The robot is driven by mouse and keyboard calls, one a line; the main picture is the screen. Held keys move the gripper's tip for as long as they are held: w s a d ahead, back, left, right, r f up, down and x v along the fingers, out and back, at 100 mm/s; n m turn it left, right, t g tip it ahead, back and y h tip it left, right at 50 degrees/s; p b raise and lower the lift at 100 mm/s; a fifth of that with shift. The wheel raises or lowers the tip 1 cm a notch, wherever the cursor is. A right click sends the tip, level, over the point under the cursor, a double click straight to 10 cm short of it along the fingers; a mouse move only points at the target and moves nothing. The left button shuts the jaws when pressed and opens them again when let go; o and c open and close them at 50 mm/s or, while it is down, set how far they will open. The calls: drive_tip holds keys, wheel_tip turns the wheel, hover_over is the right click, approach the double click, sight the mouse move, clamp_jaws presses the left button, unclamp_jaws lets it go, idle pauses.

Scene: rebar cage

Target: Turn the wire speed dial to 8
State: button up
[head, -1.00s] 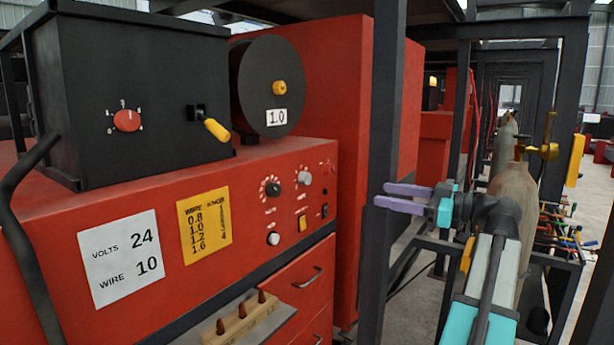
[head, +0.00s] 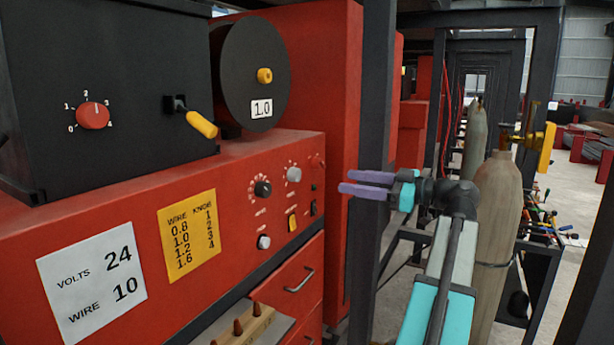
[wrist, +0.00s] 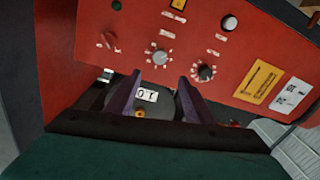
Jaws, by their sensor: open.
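On the red machine's front panel are a black-capped dial (head: 263,188) and a grey dial (head: 293,174), each ringed by small marks. Their labels are too small to read, so I cannot tell which is wire speed. The wrist view shows the black dial (wrist: 205,72) and the grey dial (wrist: 160,57) tilted and upside down. My gripper (head: 343,182) is open and empty, its purple fingers right of the panel in the head view. In the wrist view the gripper (wrist: 160,80) appears below the grey dial, touching nothing visible. A white card (head: 92,282) reads VOLTS 24, WIRE 10.
A black box with a red 0–4 knob (head: 93,115) and yellow-handled lever (head: 202,124) sits on the machine, beside a spool (head: 255,75) marked 1.0. A yellow wire chart (head: 190,230) is on the panel.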

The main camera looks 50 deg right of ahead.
sight(298, 174)
drive_tip(key=shift+w, duration=0.15)
drive_tip(key=p+x, duration=0.5)
drive_tip(key=x, duration=0.6)
drive_tip(key=shift+w+a, duration=0.1)
drive_tip(key=shift+w, duration=0.25)
drive_tip(key=shift+x, duration=0.85)
drive_tip(key=shift+f, duration=0.1)
drive_tip(key=shift+c, duration=0.3)
drive_tip(key=c, duration=1)
